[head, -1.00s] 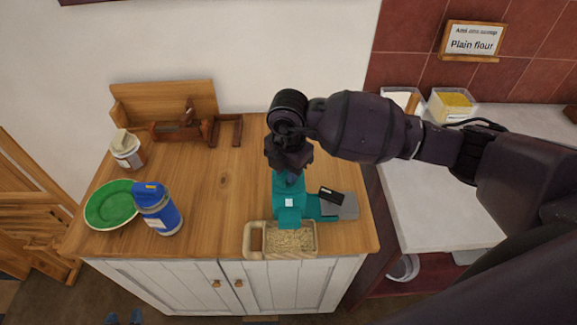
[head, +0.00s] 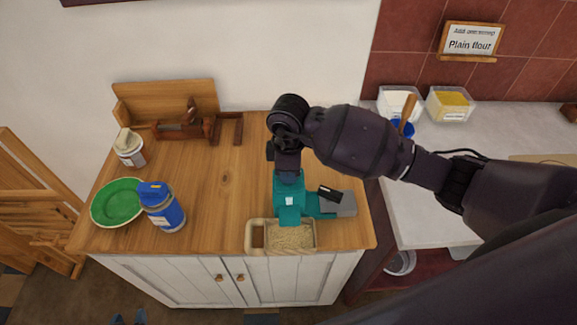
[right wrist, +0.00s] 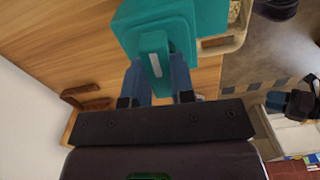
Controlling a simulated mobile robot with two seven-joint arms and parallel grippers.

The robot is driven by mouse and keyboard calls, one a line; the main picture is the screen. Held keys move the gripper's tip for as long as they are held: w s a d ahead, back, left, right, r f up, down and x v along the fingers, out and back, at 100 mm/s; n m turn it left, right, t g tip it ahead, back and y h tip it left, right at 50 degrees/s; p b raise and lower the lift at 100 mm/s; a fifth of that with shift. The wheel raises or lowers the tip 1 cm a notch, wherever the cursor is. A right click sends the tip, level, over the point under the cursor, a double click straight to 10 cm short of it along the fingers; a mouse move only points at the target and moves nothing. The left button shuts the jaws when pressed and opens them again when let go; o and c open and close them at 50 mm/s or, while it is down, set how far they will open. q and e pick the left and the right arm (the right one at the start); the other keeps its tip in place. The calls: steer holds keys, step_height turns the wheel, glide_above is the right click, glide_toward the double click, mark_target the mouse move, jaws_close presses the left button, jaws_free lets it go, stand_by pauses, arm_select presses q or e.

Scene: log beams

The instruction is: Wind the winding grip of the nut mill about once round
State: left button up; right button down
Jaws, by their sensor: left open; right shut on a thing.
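The teal nut mill (head: 290,190) stands near the front right of the wooden worktop. It shows large in the right wrist view (right wrist: 180,25), where a teal arm with a white stripe (right wrist: 154,62) reaches between my fingers. My right gripper (head: 288,172) is over the mill from above. In the right wrist view its blue fingers (right wrist: 160,82) are either side of that teal arm, shut on the winding grip, which is mostly hidden between them. My left gripper (head: 127,318) shows only its blue fingertips, apart and empty, at the bottom edge, in front of the cabinet.
A tray of nut meal (head: 291,237) sits in front of the mill's spout. A grey and black block (head: 341,203) is at its right. The worktop's middle is clear.

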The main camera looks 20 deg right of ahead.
steer(key=m, duration=0.4)
steer(key=shift+r, duration=0.1)
steer(key=shift+m, duration=1.3)
steer(key=shift+w, duration=0.1)
steer(key=c, duration=1)
jaws_free()
steer(key=shift+o, duration=0.2)
